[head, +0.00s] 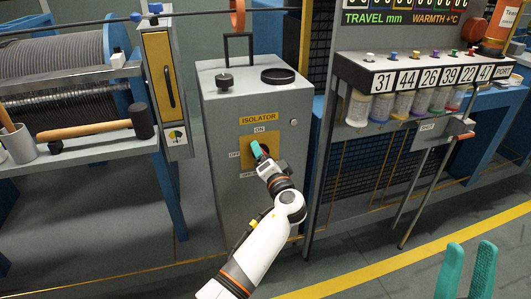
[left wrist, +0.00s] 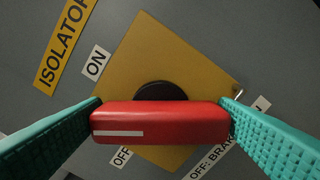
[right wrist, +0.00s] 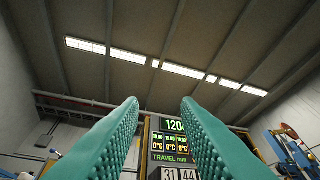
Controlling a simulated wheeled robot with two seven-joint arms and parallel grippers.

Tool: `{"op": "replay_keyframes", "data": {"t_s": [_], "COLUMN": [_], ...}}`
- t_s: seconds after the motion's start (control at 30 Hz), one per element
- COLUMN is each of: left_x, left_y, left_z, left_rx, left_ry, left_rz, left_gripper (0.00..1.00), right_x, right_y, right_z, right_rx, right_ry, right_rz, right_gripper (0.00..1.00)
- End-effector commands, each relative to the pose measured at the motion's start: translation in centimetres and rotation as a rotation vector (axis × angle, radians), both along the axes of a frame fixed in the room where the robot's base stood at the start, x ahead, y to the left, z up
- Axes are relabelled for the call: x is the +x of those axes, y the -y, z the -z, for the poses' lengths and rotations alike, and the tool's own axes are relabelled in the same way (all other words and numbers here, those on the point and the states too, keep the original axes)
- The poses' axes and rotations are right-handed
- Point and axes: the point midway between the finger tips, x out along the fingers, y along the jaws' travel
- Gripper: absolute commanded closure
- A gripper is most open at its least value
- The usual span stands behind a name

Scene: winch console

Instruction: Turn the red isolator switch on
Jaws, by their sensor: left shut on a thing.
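The red isolator switch handle (left wrist: 160,123) stands out from a black round hub on a yellow plate (left wrist: 150,40) in the left wrist view. A white stripe marks its left end, which points between the ON label (left wrist: 96,62) and the OFF label (left wrist: 122,157). My left gripper (head: 258,150) is at the front of the grey isolator cabinet (head: 225,120), and its teal fingers are shut on the handle's two ends. In the head view the gripper hides the handle. My right gripper (head: 465,272) is open and empty at the lower right, well away from the cabinet.
A rack of numbered jars (head: 395,105) stands at the right, with a metal-legged stand below. The floor (head: 360,235) in front is clear.

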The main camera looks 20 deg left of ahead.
Motion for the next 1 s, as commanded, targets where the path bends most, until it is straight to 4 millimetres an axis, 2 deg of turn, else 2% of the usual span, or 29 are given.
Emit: {"op": "replay_keyframes", "data": {"t_s": [0.03, 0.2, 0.4, 0.7, 1.0], "left_x": [0.1, 0.1, 0.2, 0.2, 0.2], "left_y": [0.0, 0.0, 0.1, 0.2, 0.2], "left_z": [-0.5, -0.5, -0.3, -0.1, 0.0], "left_rx": [0.040, 0.172, 0.311, 0.453, 0.511], "left_ry": [-0.023, -0.112, -0.204, -0.299, -0.337], "left_rz": [0.003, 0.002, 0.002, 0.004, 0.003], "left_gripper": [0.41, 0.41, 0.41, 0.41, 0.41], "right_x": [1.1, 4.5, 7.1, 8.4, 8.4], "right_y": [-0.2, -0.7, -0.8, -0.5, -0.2], "right_z": [0.1, 2.4, 6.0, 10.5, 12.5], "right_rx": [-0.024, -0.103, -0.184, -0.263, -0.295], "right_ry": [-0.075, -0.338, -0.617, -0.912, -1.030], "right_rz": [0.005, 0.019, 0.033, 0.048, 0.053], "right_gripper": [0.70, 0.70, 0.70, 0.70, 0.70]}}
